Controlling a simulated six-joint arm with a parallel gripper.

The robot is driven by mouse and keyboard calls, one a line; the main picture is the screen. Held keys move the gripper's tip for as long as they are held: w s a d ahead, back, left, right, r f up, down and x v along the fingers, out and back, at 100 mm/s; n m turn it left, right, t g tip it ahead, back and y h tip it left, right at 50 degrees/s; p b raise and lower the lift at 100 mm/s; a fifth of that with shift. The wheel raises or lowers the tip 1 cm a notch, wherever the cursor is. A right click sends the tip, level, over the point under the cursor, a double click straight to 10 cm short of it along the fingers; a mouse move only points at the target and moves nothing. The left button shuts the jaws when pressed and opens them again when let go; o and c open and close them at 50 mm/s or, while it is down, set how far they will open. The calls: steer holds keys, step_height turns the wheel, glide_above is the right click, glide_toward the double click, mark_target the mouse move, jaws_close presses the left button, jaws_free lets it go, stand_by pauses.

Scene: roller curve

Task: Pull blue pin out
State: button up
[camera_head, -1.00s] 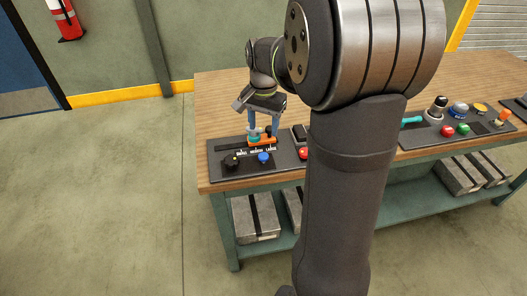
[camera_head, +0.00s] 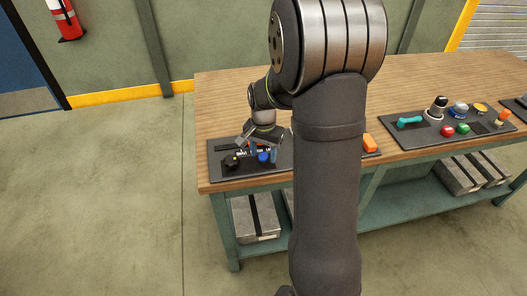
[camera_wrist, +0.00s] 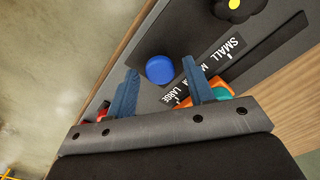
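The blue pin (camera_head: 263,157) shows as a small blue knob near the front of the dark panel (camera_head: 222,173) at the left end of the bench. In the wrist view its round blue cap (camera_wrist: 160,69) lies between and just beyond the tips of my two blue fingers. My gripper (camera_wrist: 160,66) is open and empty, with its fingers spread on either side of the cap. In the head view my gripper (camera_head: 264,152) is low over the panel, right at the pin. I cannot tell whether a finger touches it.
A black knob with a yellow dot (camera_wrist: 234,5) sits beside the pin. A label strip reading SMALL and LARGE (camera_wrist: 200,72) runs nearby. An orange and teal part (camera_wrist: 217,89) is partly behind my right finger. A second panel (camera_head: 400,133) with several controls lies farther right.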

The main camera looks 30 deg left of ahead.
mark_target(264, 156)
jaws_close()
steer(key=shift+r, duration=1.35)
steer(key=shift+a, duration=0.1)
steer(key=shift+o, duration=0.9)
jaws_free()
step_height(264, 156, up, 18)
steer(key=shift+f, duration=0.25)
steer(key=shift+f, duration=0.15)
step_height(264, 156, down, 18)
steer(key=shift+r, duration=0.15)
steer(key=shift+r, duration=0.15)
